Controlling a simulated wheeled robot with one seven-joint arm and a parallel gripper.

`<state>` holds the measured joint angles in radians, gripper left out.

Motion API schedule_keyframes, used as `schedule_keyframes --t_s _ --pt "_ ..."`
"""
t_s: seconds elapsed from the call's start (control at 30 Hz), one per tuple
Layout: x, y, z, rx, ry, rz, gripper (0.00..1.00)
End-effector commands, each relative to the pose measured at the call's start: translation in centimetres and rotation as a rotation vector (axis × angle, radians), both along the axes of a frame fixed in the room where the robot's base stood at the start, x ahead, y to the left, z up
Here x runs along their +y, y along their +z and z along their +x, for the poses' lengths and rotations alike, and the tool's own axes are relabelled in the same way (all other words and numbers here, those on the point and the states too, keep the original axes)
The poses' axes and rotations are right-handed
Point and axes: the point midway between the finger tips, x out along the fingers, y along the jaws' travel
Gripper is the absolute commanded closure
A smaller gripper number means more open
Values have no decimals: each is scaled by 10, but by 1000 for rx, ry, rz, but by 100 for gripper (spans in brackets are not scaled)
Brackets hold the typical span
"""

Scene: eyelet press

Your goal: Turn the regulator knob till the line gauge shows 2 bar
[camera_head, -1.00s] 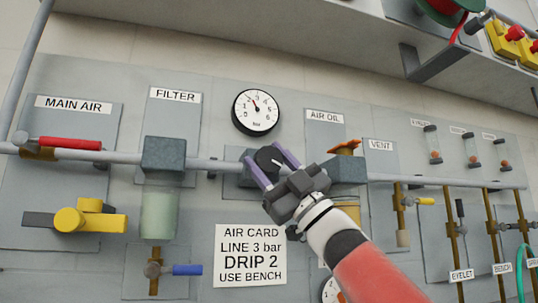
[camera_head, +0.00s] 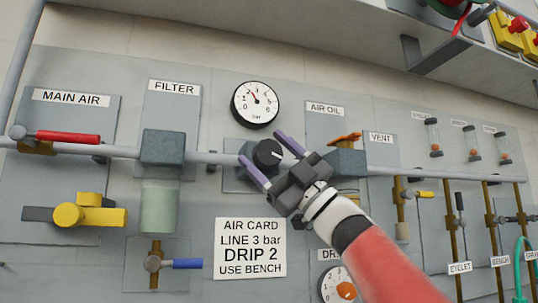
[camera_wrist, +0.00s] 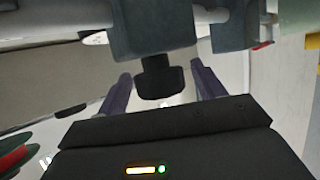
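The regulator knob (camera_head: 267,152) is dark and round, with a white pointer line aimed right and slightly down. It sits on a grey block on the air pipe. My gripper (camera_head: 262,149) is open, with one purple finger on each side of the knob. In the wrist view the knob (camera_wrist: 159,80) stands between the spread fingers (camera_wrist: 165,80), with gaps on both sides. The line gauge (camera_head: 255,104) is a white dial above the knob. Its needle points up and left, around the 2 mark; the exact reading is too small to tell.
An orange handle (camera_head: 346,139) on the air oil unit is close right of my gripper. The filter (camera_head: 160,205) and the red main air lever (camera_head: 68,137) are left. A lower gauge (camera_head: 335,285) is partly hidden by my arm.

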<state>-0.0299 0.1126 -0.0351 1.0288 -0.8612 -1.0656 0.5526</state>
Motion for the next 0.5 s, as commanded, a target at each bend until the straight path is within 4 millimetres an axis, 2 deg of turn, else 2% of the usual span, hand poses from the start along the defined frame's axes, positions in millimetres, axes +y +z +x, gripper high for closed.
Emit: schedule_keyframes --t_s 0.27,0.5 --pt "-4 -5 -1 0 -1 0 32" --pt "-29 -35 -8 2 -3 0 32"
